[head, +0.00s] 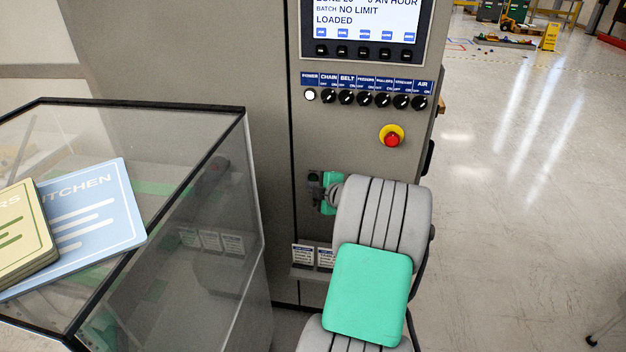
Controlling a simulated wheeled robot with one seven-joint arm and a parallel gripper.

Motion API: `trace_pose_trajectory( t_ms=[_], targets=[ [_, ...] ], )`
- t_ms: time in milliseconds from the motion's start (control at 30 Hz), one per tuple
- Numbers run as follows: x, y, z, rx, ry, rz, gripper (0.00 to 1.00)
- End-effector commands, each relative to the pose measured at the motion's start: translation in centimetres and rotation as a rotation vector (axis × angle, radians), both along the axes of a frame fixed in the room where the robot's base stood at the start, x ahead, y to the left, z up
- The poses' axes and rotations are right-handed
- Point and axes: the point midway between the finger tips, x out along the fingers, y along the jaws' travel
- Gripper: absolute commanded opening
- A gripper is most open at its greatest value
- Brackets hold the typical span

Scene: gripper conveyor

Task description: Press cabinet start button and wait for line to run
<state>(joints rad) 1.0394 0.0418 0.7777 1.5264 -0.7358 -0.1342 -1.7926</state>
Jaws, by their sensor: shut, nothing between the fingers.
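The grey control cabinet (270,60) stands in front of me. Its screen (362,20) shows "BATCH NO LIMIT" and "LOADED"; the top line is cut off. Below it are a white round button or lamp (310,95) under a "POWER" label and a row of black knobs (364,98) labelled chain, belt, air and others. A red stop button on a yellow ring (392,136) sits lower. My gripper (316,190) is small and dark, close to the cabinet face and partly hidden by my wrist. It looks shut and empty; contact is unclear. I cannot make out a start button there.
A clear-walled guard with a black frame (130,104) fills the left, with a blue card (100,215) and a stack of cream cards (25,235) on it. Small labels on a ledge (314,256) sit below my gripper. Open floor (520,200) lies right; a yellow sign (550,37) stands far back.

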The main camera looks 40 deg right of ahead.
Motion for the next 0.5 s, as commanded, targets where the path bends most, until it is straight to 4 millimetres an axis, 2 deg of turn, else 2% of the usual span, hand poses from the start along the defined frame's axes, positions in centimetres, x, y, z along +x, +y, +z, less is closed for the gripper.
trace_pose_trajectory(
  t_ms=[500],
  targets=[
    [0.51, -0.64, 0.02, 0.000, 0.000, 0.000, 0.00]
  ],
)
